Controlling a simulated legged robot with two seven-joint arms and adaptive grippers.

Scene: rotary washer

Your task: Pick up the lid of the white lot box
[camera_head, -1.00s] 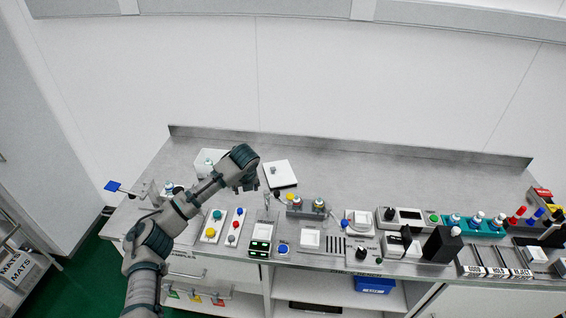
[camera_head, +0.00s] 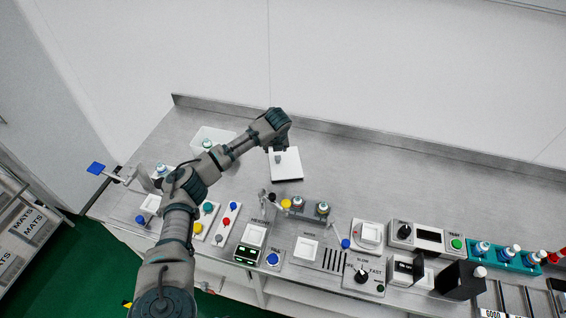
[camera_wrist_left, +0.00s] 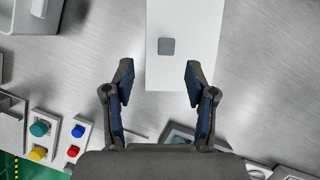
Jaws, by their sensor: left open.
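The lid (camera_head: 287,170) is a flat white plate with a small grey knob, lying on the steel bench near the back. In the left wrist view the lid (camera_wrist_left: 190,70) runs up from between the fingers, and its grey square knob (camera_wrist_left: 167,46) is just beyond the fingertips. My left gripper (camera_wrist_left: 159,80) is open and empty, with its fingers on either side of the lid's near part. In the head view my left gripper (camera_head: 272,125) hangs above the lid's back edge. A whitish open box (camera_head: 211,135) stands left of the lid, partly behind my arm. My right gripper is out of view.
A grey fixture with coloured caps (camera_head: 305,208) stands in front of the lid. Button panels (camera_head: 229,221) line the bench front, and a teal rack of bottles (camera_head: 500,258) is at right. The bench right of the lid (camera_head: 400,180) is clear.

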